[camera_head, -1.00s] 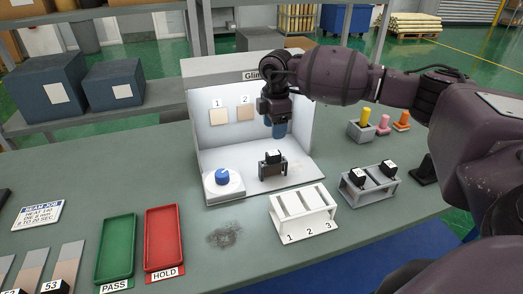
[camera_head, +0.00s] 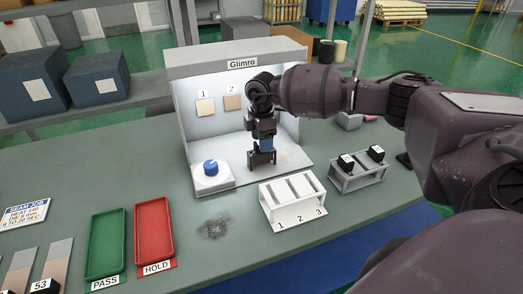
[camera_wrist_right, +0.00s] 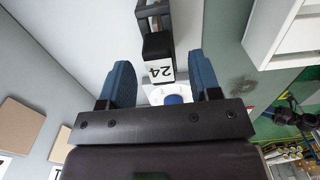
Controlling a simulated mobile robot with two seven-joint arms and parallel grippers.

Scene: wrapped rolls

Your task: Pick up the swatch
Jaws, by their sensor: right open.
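A swatch with a black block-shaped top, labelled 24 (camera_wrist_right: 160,70), stands in a small dark holder (camera_head: 262,165) on the floor of the Glimro booth (camera_head: 240,62). My right gripper (camera_head: 262,146) is inside the booth, pointing down over the holder, and hides most of the swatch in the head view. In the right wrist view its two blue fingers (camera_wrist_right: 161,82) are spread, one on each side of the black top, with gaps visible on both sides. It holds nothing. My left gripper is not in view.
A white dial base with a blue knob (camera_head: 211,167) is left of the holder. A white slotted rack (camera_head: 292,203) and a grey rack with two black-topped swatches (camera_head: 360,171) stand right. Green PASS (camera_head: 107,245) and red HOLD (camera_head: 154,233) trays lie front left.

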